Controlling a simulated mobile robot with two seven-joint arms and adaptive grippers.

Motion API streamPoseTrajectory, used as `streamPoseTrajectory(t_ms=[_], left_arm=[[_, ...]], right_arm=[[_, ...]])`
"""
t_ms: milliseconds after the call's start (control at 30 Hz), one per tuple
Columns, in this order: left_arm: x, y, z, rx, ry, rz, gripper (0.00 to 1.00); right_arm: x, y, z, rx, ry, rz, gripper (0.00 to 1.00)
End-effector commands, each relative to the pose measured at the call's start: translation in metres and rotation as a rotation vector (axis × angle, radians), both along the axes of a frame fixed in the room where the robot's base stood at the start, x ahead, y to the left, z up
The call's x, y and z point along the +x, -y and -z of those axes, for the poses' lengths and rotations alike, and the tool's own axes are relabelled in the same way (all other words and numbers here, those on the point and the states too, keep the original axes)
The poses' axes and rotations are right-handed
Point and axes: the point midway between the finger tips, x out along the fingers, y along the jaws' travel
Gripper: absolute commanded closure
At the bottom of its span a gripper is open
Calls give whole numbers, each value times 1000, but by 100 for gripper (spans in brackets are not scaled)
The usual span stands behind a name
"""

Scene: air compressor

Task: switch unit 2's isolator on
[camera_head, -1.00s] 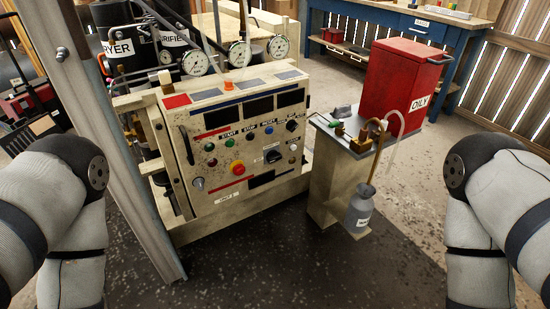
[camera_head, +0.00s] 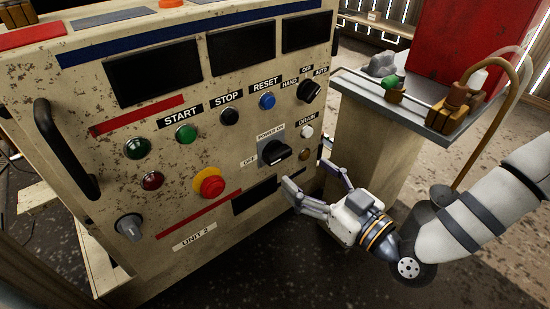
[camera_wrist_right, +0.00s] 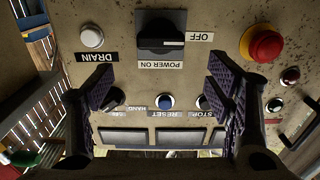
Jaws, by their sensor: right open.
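The isolator (camera_head: 276,153) is a black rotary handle on a grey plate on the front panel (camera_head: 120,215) marked UNIT 2. POWER ON is printed above it and OFF to its left. In the right wrist view, which is upside down, the isolator (camera_wrist_right: 161,38) lies level, its white mark toward the OFF label. My right gripper (camera_head: 310,180) is open and empty, just below and right of the isolator in the head view, apart from it. Its fingers (camera_wrist_right: 162,92) spread either side of the isolator's column in the wrist view. My left gripper is out of view.
A red emergency button (camera_head: 210,186) sits left of the isolator. The drain button (camera_head: 307,132) and a selector knob (camera_head: 308,91) are up and to the right. A pedestal (camera_head: 375,135) with brass fittings stands right of the panel, close to my right arm.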

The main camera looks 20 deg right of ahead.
Motion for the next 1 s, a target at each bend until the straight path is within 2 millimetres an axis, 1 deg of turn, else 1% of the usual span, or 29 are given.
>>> streamPoseTrajectory(t_ms=[33, 100, 200, 300, 433, 667, 767, 800, 867, 900, 1000], left_arm=[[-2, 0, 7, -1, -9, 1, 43], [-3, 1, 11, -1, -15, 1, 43], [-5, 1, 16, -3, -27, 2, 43], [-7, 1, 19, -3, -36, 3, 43], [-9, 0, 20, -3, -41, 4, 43], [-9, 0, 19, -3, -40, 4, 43], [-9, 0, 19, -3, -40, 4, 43], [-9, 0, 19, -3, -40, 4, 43], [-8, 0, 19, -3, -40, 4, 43], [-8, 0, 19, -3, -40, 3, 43], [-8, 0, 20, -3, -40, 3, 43]], right_arm=[[13, -5, 4, 1, 0, -1, 27], [30, -12, 5, 1, -4, -2, 27], [50, -19, 5, 1, -5, -3, 27], [64, -24, 5, 1, -6, -2, 27], [73, -28, 3, 1, -7, -2, 27], [74, -28, 2, 2, -7, -2, 27], [74, -28, 2, 2, -7, -2, 47], [74, -28, 2, 2, -7, -2, 56], [74, -28, 2, 1, -8, -2, 70], [74, -28, 2, 1, -8, -2, 75], [74, -28, 2, 1, -8, -2, 75]])
